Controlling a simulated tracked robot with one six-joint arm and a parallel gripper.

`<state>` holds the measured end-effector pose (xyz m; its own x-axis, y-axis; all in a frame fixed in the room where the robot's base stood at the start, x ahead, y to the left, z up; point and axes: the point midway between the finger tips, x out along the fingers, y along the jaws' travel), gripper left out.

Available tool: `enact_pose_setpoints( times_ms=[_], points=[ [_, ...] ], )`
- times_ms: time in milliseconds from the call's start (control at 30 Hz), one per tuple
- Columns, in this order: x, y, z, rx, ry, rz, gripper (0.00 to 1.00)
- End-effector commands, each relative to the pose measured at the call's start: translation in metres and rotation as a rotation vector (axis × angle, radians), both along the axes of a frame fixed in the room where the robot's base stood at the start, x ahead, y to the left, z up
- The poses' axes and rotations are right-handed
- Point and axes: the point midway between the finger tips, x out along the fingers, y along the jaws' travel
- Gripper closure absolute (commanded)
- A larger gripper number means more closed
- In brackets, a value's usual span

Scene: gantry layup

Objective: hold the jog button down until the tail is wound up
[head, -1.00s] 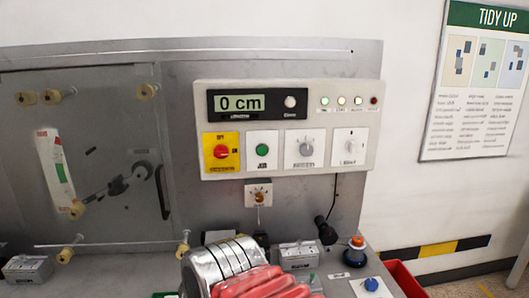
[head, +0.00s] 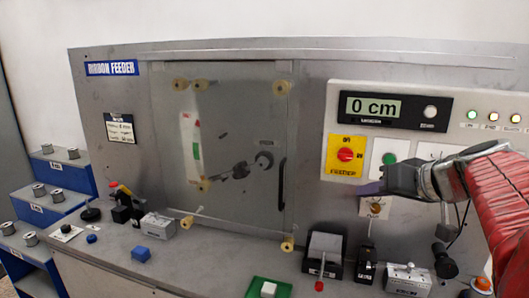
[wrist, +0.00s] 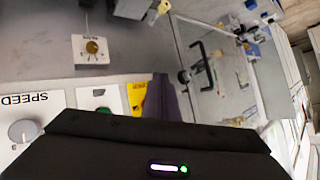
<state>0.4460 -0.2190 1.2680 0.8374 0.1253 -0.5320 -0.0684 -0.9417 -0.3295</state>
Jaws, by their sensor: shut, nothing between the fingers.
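The control panel (head: 335,120) shows a display (head: 370,107) reading 0 cm. A green button (head: 389,158) sits on it between the yellow plate with a red switch (head: 345,155) and a partly hidden dial plate. The wrist view shows only the green button's edge (wrist: 104,111). I cannot read which control is the jog button. My gripper (head: 369,188) is shut and empty, its tip in front of the panel's lower edge, below the green button. Its dark fingers (wrist: 163,92) also show in the wrist view. I cannot tell whether they touch anything. I cannot make out the tail.
A small box with a brass fitting (head: 375,207) is just below my gripper. A clear door (head: 235,110) with rollers and a black handle (head: 282,184) is to the left. Small devices and a green tray (head: 254,285) stand on the bench below.

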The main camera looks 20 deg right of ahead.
Motion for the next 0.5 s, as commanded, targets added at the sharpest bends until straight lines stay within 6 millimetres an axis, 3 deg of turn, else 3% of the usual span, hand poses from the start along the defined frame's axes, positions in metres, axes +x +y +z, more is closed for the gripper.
enact_pose_setpoints(
  times_ms=[33, 200, 500],
  points=[
    [-0.007, -0.016, 0.006, -0.022, -0.015, -0.008, 1.0],
    [-0.026, -0.049, 0.022, -0.098, -0.059, -0.002, 1.0],
    [-0.037, -0.065, 0.03, -0.14, -0.081, -0.002, 1.0]
  ],
)
